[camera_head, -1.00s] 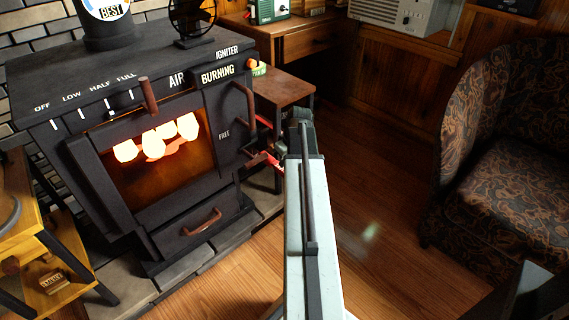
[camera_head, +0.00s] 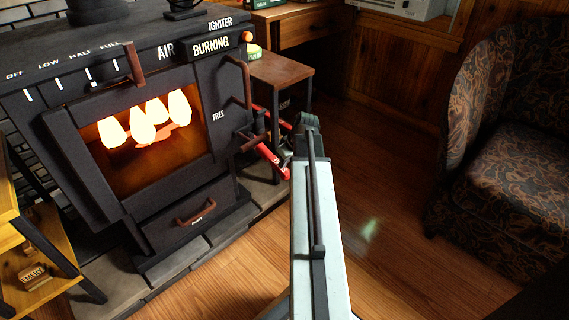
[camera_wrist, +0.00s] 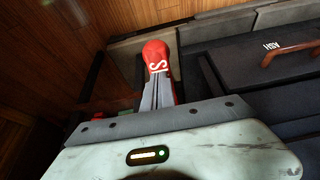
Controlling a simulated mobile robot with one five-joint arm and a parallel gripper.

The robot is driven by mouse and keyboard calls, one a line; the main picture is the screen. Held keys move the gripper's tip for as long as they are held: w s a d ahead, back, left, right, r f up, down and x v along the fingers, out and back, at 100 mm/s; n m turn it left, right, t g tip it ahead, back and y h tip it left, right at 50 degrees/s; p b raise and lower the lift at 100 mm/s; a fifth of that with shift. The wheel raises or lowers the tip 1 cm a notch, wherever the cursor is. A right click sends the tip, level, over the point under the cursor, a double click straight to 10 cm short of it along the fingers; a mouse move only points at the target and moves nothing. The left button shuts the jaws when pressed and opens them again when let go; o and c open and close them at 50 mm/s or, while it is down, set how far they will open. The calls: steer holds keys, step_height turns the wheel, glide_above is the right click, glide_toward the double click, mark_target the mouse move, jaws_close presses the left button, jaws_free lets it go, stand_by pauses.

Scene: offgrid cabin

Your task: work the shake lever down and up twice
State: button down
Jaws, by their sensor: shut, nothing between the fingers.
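A red lever (camera_head: 271,161) with white marks sticks out from the right side of the black stove (camera_head: 120,220), low beside the FREE label. In the wrist view its rounded red end (camera_wrist: 156,52) carries a white S-like mark. My gripper (camera_wrist: 158,82) is shut and empty, with its narrow grey fingers in front of the lever, hiding much of it. I cannot tell whether they touch. In the head view my gripper (camera_head: 287,158) is small and partly hidden, close to the lever's outer end.
A brown handle (camera_head: 246,80) and a second red bar (camera_head: 272,114) are close to the lever. The ash drawer handle (camera_head: 195,212) is below the fire window. A small table (camera_head: 280,70) stands behind. Bare floor lies between the stove and the patterned armchair (camera_head: 510,150).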

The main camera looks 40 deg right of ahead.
mark_target(282, 171)
steer(key=b+x, duration=0.1)
steer(key=x, duration=0.1)
steer(key=s+b+x, duration=0.1)
steer(key=b+x, duration=0.1)
steer(key=x, duration=0.1)
steer(key=shift+a+f, duration=0.1)
steer(key=shift+f, duration=0.05)
steer(key=shift+a, duration=0.1)
steer(key=shift+r, duration=0.4)
steer(key=p+v, duration=0.5)
steer(key=shift+a+r, duration=0.15)
steer(key=s+r+p, duration=0.5)
steer(key=s+p, duration=0.1)
steer(key=shift+s+r, duration=0.25)
steer(key=shift+s, duration=0.1)
